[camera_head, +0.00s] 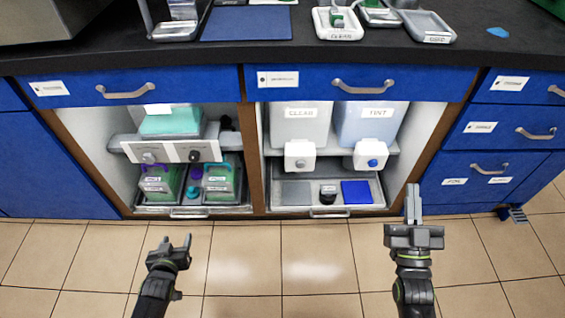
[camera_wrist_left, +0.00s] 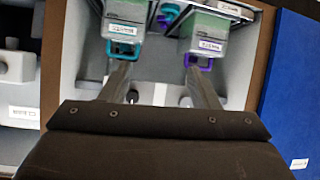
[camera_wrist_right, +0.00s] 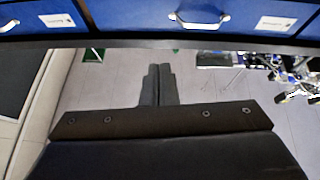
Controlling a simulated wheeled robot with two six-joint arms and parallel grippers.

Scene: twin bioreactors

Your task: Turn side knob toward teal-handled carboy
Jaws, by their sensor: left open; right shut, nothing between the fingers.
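A white front panel (camera_head: 172,152) in the left cabinet bay carries a grey knob (camera_head: 149,158) and a black knob (camera_head: 194,156). A dark round part (camera_head: 226,122) shows at the upper right of this unit; I cannot tell which is the side knob. Below stand two green carboys. The left one (camera_head: 160,186) has a purple handle (camera_wrist_left: 200,62); the right one (camera_head: 220,182) has a teal handle (camera_wrist_left: 123,31). My left gripper (camera_head: 177,242) is open and empty, in front of and apart from this bay. My right gripper (camera_head: 413,188) is shut and empty, right of the open bays.
The right bay holds containers labelled CLEAR (camera_head: 301,122) and TINT (camera_head: 370,122), with white taps above a tray (camera_head: 325,212). Blue drawers (camera_head: 487,130) stand at right. Trays lie on the dark worktop (camera_head: 265,55). The tiled floor before the cabinets is clear.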

